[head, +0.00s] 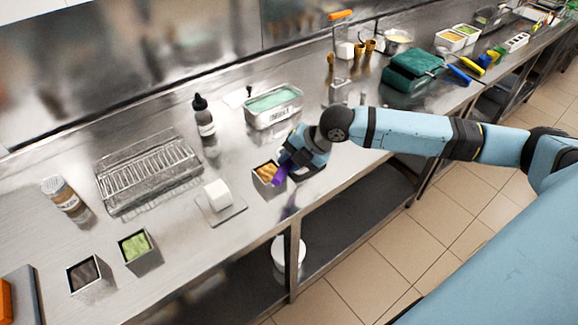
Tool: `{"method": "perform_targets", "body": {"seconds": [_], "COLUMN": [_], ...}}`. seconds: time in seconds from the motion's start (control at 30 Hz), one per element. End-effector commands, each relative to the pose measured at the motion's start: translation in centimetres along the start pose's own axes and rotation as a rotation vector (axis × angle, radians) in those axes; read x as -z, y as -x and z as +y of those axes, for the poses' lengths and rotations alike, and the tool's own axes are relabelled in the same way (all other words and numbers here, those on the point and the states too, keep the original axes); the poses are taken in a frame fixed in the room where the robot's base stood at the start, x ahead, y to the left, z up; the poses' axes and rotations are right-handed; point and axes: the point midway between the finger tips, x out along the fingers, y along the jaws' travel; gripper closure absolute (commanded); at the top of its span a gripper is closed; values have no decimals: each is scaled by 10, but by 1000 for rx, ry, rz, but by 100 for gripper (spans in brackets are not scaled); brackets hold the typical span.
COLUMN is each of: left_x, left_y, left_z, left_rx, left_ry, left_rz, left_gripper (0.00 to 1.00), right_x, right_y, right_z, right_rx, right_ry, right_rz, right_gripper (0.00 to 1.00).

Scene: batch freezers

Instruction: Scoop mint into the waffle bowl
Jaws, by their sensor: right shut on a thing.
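A metal pan of mint-green ice cream (273,101), with a label on its front, stands on the steel counter behind my right gripper. My right gripper (287,165) points down and left near the counter's front edge, shut on a purple item (279,177). The purple item is small and partly covered by the fingers, so I cannot tell its full shape. It is right beside a small square metal container with tan contents (262,172); I cannot tell whether they touch. I cannot pick out the waffle bowl with certainty. My left gripper is out of view.
A dark squeeze bottle (203,117), a wire rack on a tray (148,172), a jar (63,195) and a white block on a plate (218,196) stand to the left. A container with green contents (135,245) is front left.

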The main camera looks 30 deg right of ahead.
Motion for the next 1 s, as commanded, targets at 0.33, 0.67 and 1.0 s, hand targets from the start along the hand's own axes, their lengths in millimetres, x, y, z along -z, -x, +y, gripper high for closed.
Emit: {"method": "perform_targets", "body": {"seconds": [0.33,0.67,1.0], "left_x": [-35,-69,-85], "left_y": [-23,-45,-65], "left_z": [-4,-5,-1], "left_rx": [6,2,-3], "left_ry": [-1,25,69], "left_rz": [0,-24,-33], "left_gripper": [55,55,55], "right_x": [-1,-2,-1], "right_y": [-5,-9,-11], "right_z": [-11,-19,-22], "right_rx": [-239,-474,-687], "right_ry": [31,62,88], "right_rz": [-1,0,2], "right_gripper": [100,100,100]}}
